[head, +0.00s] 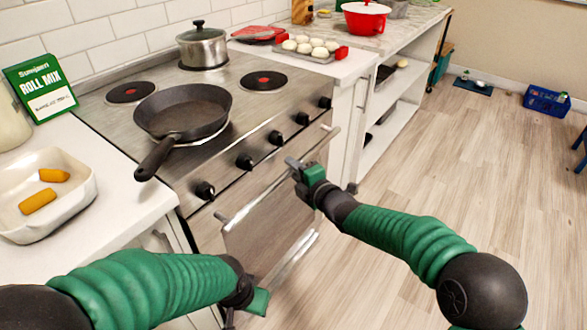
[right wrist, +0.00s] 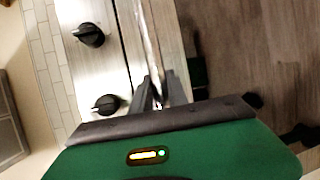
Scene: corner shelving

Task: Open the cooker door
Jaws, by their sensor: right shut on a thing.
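The steel cooker (head: 236,120) stands at the left with a row of black knobs along its front. Its door (head: 262,228) is below the knobs, with a bar handle (head: 240,205) along the top edge. My right gripper (head: 291,164) is shut on the handle near its middle. In the right wrist view the handle (right wrist: 150,45) runs down between the two fingers (right wrist: 157,93). The door looks closed or nearly so; my arms hide part of it. My left gripper (head: 259,301) is low in front of the cooker, mostly hidden by its own arm, apart from the handle.
A black frying pan (head: 183,110) sits on the hob with its handle over the front edge. A steel pot (head: 203,48) stands behind it. A white dish (head: 75,192) is on the left counter. The wooden floor (head: 440,170) to the right is open; a blue basket (head: 546,101) lies far back.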

